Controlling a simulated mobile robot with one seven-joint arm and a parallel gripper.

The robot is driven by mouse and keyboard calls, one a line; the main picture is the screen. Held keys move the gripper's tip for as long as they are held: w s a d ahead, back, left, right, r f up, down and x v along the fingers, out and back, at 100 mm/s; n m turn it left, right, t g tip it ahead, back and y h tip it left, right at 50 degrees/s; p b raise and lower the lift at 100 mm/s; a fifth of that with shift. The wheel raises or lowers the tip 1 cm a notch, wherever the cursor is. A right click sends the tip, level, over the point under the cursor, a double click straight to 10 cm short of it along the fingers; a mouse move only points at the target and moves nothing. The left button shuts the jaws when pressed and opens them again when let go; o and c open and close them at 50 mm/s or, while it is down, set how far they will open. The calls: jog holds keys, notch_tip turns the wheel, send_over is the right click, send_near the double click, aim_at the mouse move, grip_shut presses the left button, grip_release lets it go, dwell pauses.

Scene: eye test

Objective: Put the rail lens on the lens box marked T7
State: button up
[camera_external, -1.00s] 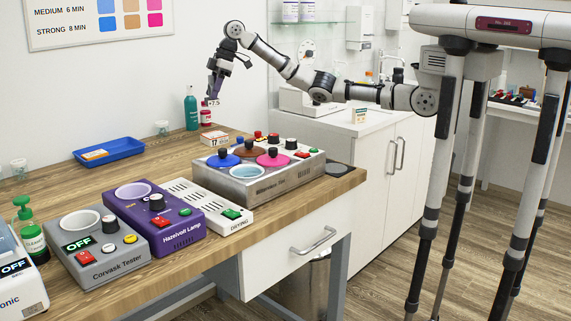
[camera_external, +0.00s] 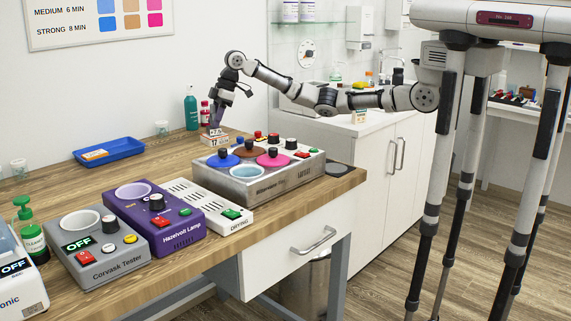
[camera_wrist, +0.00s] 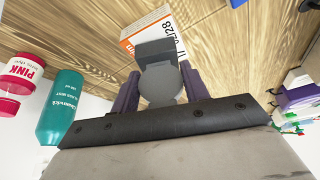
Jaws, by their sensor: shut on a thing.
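My gripper (camera_external: 216,123) points down over the lens box (camera_external: 212,142), a small white and orange box near the back of the wooden counter. Its marking looks like "17" or "T7" in the external view. My gripper is shut on the rail lens (camera_wrist: 162,84), a grey round disc with a flat grey tab, between purple fingers. The tab covers part of the lens box (camera_wrist: 128,45) in the wrist view, where "02/28" shows on its label. The lens is just above or at the box top; I cannot tell whether they touch.
A teal bottle (camera_external: 191,108) and a pink-labelled bottle (camera_external: 205,116) stand behind the box. A grey device with coloured lids (camera_external: 255,192) is in front.

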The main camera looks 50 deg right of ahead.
jog(key=shift+f, duration=0.15)
jog(key=o, duration=1.1)
jog(key=shift+c, duration=0.2)
